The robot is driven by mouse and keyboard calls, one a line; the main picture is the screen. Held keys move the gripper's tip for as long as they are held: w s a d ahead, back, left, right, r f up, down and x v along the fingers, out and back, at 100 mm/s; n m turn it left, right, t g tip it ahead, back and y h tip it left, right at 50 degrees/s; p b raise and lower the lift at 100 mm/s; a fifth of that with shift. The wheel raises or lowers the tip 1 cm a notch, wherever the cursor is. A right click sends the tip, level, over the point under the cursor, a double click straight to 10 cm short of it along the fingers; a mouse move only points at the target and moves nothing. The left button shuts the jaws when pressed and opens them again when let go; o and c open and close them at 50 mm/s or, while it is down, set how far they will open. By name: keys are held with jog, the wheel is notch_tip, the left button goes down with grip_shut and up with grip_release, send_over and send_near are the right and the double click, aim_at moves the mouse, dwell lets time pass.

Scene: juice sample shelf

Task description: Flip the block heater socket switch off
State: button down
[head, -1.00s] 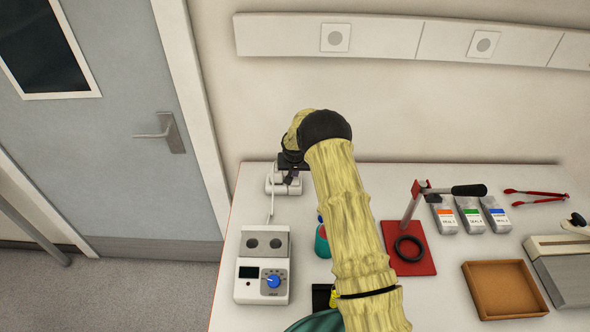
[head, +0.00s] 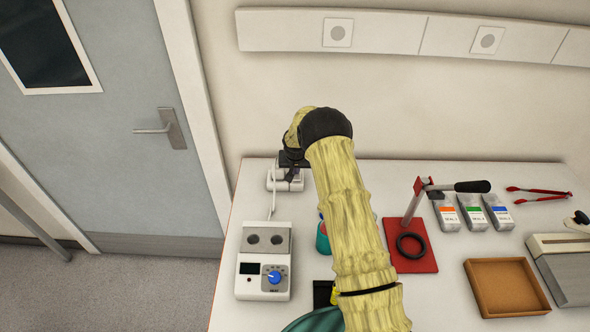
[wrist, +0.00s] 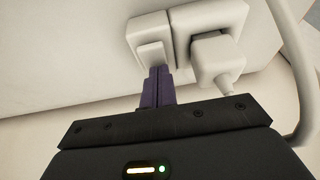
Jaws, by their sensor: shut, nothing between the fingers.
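The white socket unit (head: 271,181) sits on the table at the back left, partly hidden by my gripper in the head view. In the wrist view its pale rocker switch (wrist: 149,52) is on the left, beside a white plug (wrist: 214,58) with a cord. My gripper (wrist: 157,70) is shut, with its purple fingers together and empty. Its tips are at the lower edge of the switch; I cannot tell whether they touch it. The block heater (head: 263,275) with two round wells and a blue dial stands nearer, joined to the socket by a white cord (head: 272,203).
A red stand with a black ring (head: 410,246), several labelled pouches (head: 473,212), red tongs (head: 538,195) and a brown tray (head: 505,288) are to the right. The wall is close behind the socket.

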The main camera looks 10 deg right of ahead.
aim_at(297, 179)
jog(key=shift+s+d+f, duration=0.1)
jog(key=shift+s, duration=0.8)
jog(key=r+p, duration=0.1)
jog(key=r, duration=0.3)
jog(key=shift+s+a+r+p, duration=0.1)
jog(key=shift+a+r+p, duration=0.1)
jog(key=shift+p, duration=0.2)
jog(key=shift+s+r+b, duration=0.15)
jog(key=shift+b, duration=0.35)
jog(key=b+v, duration=0.3)
jog(key=v, duration=0.6)
jog(key=shift+s, duration=0.15)
jog(key=shift+r, duration=0.15)
